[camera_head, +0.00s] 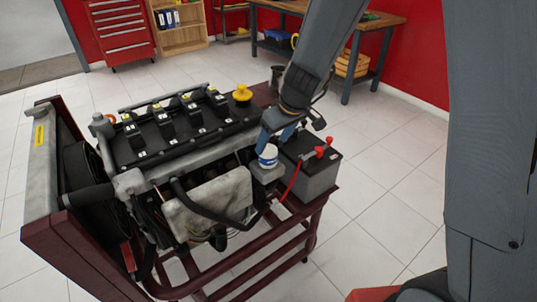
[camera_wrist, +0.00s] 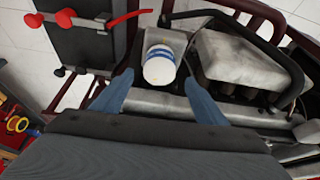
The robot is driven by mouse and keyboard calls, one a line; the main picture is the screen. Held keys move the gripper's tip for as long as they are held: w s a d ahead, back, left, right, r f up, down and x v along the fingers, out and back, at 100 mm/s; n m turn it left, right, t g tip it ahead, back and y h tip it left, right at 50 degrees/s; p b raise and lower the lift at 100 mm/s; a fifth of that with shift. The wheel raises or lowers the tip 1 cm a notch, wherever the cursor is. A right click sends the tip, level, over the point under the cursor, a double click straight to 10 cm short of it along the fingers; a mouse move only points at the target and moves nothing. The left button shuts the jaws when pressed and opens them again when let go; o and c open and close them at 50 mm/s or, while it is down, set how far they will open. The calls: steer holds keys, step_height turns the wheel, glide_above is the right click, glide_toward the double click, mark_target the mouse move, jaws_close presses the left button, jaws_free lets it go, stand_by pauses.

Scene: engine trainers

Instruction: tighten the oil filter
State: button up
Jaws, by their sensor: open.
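The oil filter (camera_head: 268,155) is a small white cylinder with a blue band. It sits upright on a grey block at the right end of the engine (camera_head: 185,130). In the wrist view the oil filter (camera_wrist: 159,66) shows just beyond the fingertips. My gripper (camera_head: 280,134) comes down from above, right beside the filter in the head view. In the wrist view my gripper (camera_wrist: 160,92) has its two blue fingers spread apart, one toward each side of the filter. Nothing is held between them. I cannot tell whether a finger touches the filter.
A black and grey battery (camera_head: 312,165) with red terminals and a red cable stands close right of the filter. A black hose (camera_head: 205,208) and grey cover lie to the left. The dark red stand (camera_head: 265,250) carries everything. A workbench (camera_head: 330,30) is behind; tiled floor is clear at right.

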mark_target(270, 149)
steer(key=b+x, duration=0.1)
steer(key=x, duration=0.6)
steer(key=shift+d+f, duration=0.1)
steer(key=shift+f, duration=0.1)
steer(key=c, duration=1)
steer(key=shift+c, duration=0.2)
